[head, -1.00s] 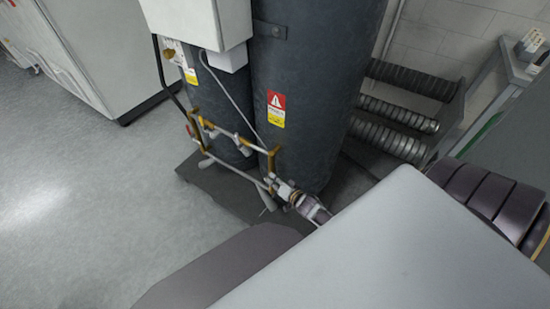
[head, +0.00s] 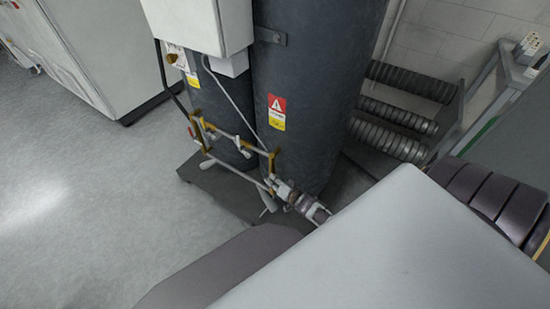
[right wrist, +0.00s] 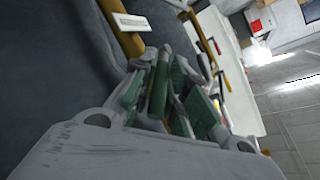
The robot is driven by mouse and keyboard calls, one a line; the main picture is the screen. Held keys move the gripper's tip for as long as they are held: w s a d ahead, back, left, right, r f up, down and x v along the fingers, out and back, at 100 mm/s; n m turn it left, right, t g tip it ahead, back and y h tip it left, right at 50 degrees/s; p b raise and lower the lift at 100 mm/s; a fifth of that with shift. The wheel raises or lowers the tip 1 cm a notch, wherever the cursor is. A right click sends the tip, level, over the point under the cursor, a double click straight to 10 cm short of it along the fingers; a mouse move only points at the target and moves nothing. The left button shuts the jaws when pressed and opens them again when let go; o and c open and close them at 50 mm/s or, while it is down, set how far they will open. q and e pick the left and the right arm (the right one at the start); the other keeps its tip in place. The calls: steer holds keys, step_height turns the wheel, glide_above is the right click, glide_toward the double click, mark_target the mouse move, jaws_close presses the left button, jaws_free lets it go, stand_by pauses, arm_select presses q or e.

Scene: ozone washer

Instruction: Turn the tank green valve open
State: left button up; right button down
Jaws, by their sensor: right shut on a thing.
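The tank (head: 305,110) is a tall dark cylinder with yellow-brown pipework low on its front. My right gripper (head: 281,190) is at the lower right end of this pipework, close to the tank. In the right wrist view, my right gripper (right wrist: 163,98) has green-faced fingers on both sides of a narrow dark green piece, seemingly the green valve's handle (right wrist: 159,86). The gripper is shut on it. The fingers partly hide the handle, and its exact angle is hard to tell. My left gripper is not in view.
A second, narrower dark cylinder (head: 222,105) and a white box (head: 195,24) are beside the tank. Dark ribbed coils (head: 395,112) are at the right. The grey floor (head: 90,220) is clear at the left. A brass-coloured pipe (right wrist: 122,28) runs near the gripper.

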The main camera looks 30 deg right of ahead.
steer(key=c, duration=1.4)
jaws_free()
steer(key=shift+r, duration=0.15)
steer(key=shift+r, duration=4.85)
